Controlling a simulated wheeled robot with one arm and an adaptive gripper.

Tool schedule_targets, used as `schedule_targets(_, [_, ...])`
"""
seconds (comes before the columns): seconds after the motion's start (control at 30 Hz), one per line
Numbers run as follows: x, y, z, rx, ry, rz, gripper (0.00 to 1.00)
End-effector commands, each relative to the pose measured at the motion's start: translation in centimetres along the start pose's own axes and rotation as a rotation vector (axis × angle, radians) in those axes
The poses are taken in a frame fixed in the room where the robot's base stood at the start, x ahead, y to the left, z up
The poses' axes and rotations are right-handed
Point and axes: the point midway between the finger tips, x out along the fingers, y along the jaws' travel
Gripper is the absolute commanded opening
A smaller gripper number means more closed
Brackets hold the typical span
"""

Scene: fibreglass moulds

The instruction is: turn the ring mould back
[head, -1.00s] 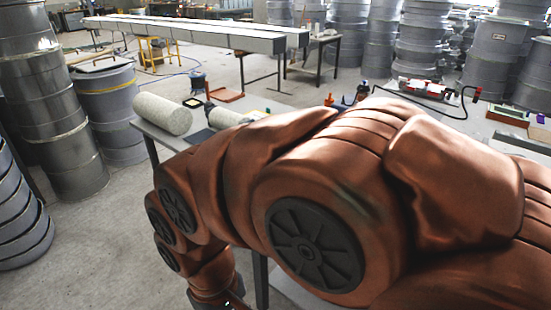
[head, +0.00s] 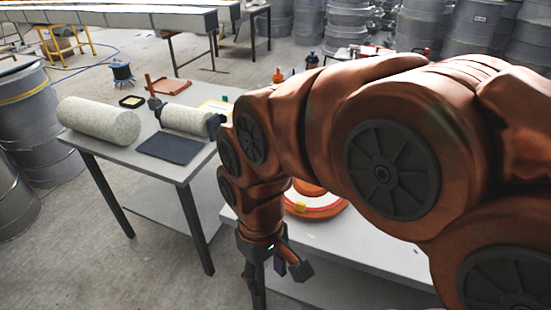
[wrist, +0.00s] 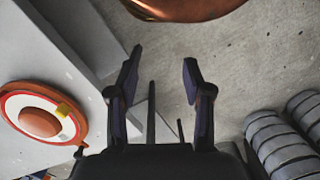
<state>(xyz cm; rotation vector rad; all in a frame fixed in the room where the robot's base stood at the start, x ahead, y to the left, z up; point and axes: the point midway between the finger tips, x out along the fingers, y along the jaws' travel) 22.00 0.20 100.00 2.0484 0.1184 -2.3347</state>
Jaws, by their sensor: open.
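The ring mould (head: 318,211) is a round orange piece with a white band, a thin red line and a small yellow mark. In the head view it lies on the near white table, partly hidden behind my arm. In the wrist view the ring mould (wrist: 15,107) shows whole or nearly so at the left, with a domed orange middle. My gripper (head: 277,272) hangs in front of the table's edge, apart from the mould. In the wrist view my gripper (wrist: 162,62) is open, with only floor and table legs between its fingers.
The white table (head: 370,252) has an edge close to my gripper. A grey table (head: 178,165) at the left bears a fibre roll (head: 98,121), a second roll (head: 188,120) and a dark mat (head: 170,148). Grey drums (head: 38,115) stand at the left. Floor between is clear.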

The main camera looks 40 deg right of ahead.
Motion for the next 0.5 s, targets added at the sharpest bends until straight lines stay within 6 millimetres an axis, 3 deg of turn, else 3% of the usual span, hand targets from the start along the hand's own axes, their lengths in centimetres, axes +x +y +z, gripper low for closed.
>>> schedule_targets(0.27, [-2.2,2.0,-10.0,-0.202,0.114,-0.079,0.50])
schedule_targets(0.5, [-3.5,6.7,-18.4,-0.340,0.242,-0.122,0.50])
